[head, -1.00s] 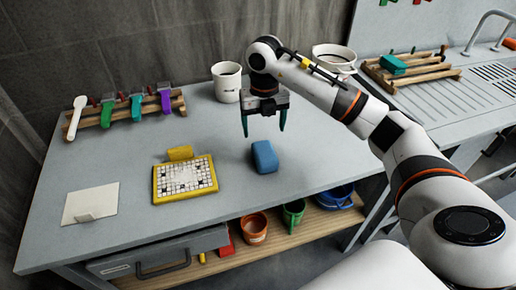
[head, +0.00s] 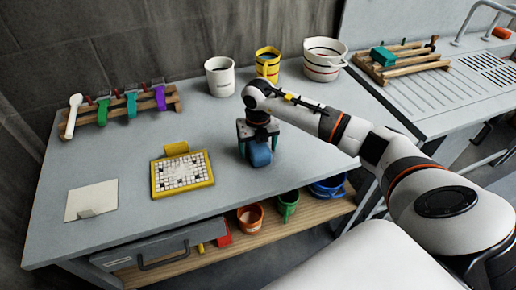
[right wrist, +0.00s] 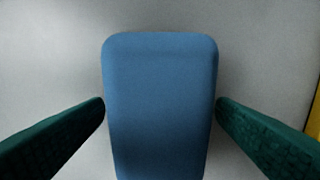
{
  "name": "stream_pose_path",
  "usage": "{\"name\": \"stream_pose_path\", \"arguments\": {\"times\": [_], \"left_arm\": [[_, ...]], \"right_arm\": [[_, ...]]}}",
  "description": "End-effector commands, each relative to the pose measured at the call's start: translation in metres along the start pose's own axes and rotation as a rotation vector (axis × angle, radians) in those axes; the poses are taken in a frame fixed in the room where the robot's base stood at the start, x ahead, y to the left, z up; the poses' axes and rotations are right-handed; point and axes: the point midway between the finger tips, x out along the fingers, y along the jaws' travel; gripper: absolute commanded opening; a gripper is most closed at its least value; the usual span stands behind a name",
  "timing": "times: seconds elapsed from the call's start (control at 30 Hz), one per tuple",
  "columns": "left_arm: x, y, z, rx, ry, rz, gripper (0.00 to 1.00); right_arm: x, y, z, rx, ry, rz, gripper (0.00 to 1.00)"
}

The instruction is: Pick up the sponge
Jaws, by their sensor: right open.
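The blue sponge (head: 260,155) lies on the grey table, right of the mosaic panel. My right gripper (head: 257,150) is lowered over it from above, its fingers on either side of it. In the right wrist view the sponge (right wrist: 160,105) fills the middle, between the two dark green fingers (right wrist: 160,125). The fingers are spread, with the tips close to the sponge's sides; I cannot tell whether they touch it. My left gripper is not in view.
The yellow-framed mosaic panel (head: 182,174) lies left of the sponge. A white mug (head: 220,77), yellow cup (head: 267,64) and white bucket (head: 323,60) stand behind. A wooden rack (head: 120,108) holds coloured tools at the back left. The table is clear in front of the sponge.

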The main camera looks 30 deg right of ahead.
Motion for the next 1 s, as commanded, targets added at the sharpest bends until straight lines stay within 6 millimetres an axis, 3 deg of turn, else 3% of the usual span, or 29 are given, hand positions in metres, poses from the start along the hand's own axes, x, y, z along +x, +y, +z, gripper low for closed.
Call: {"name": "stream_pose_path", "arguments": {"times": [0.07, 0.37, 0.67, 1.0], "left_arm": [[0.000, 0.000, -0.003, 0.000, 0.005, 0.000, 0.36], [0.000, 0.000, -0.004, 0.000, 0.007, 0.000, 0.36], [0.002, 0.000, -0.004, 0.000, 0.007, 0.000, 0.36], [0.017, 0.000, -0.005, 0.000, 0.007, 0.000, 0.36]], "right_arm": [[0.000, 0.000, 0.000, 0.000, 0.000, 0.000, 0.80], [-0.001, 0.000, 0.000, 0.000, 0.000, 0.000, 0.33], [-0.006, 0.000, -0.001, 0.000, 0.002, 0.000, 0.32], [-0.067, 0.000, -0.002, 0.001, 0.006, -0.002, 0.32]]}}
